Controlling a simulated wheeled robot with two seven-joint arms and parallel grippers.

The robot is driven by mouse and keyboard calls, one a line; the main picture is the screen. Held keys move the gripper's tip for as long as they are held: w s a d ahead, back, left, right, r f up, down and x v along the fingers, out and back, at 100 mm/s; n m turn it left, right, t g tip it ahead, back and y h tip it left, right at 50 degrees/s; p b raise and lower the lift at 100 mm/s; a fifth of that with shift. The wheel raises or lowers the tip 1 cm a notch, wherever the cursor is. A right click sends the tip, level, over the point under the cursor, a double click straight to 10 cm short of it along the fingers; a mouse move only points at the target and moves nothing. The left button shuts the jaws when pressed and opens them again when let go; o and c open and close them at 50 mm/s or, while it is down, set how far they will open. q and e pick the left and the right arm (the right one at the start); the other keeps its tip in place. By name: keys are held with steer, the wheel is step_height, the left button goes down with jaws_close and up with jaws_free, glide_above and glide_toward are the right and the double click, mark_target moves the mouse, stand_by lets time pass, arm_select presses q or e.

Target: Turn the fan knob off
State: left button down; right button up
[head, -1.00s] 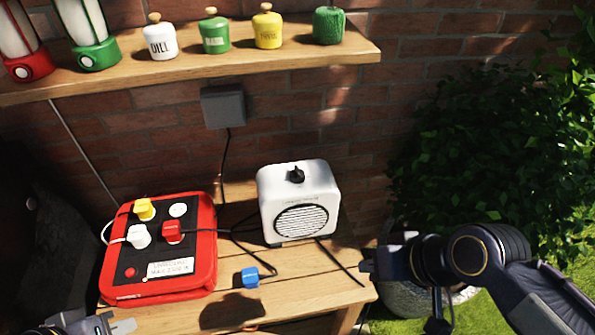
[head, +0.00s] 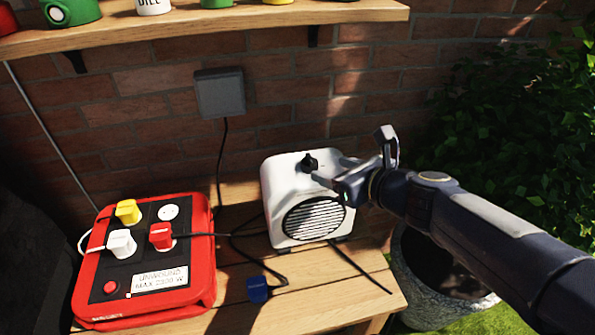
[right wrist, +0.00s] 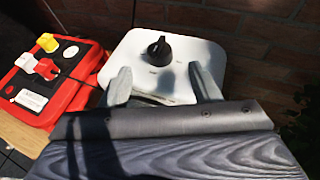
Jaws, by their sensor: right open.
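The white fan heater (head: 285,190) stands on the wooden table, its round black grille facing front. Its black knob (head: 309,162) is on top; in the right wrist view the knob (right wrist: 160,50) shows just beyond my fingertips, with a pointer ridge. My right gripper (head: 350,160) is open at the heater's upper right, apart from the knob. In the right wrist view my right gripper's two fingers (right wrist: 163,82) are spread wide, with nothing between them, over the heater's near part. My left gripper is not in view.
A red power strip box (head: 205,240) with yellow, white and red plugs sits to the left. A blue plug (head: 258,289) lies at the table's front. A shelf (head: 230,22) hangs above; a potted bush (head: 440,285) stands right.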

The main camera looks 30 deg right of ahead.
mark_target(313, 163)
steer(key=b+x, duration=0.3)
steer(key=x, duration=0.3)
steer(key=shift+f, duration=0.1)
steer(key=shift+w+a+f, duration=0.1)
steer(key=shift+w+a, duration=0.05)
steer(key=shift+w, duration=0.45)
steer(key=c, duration=1)
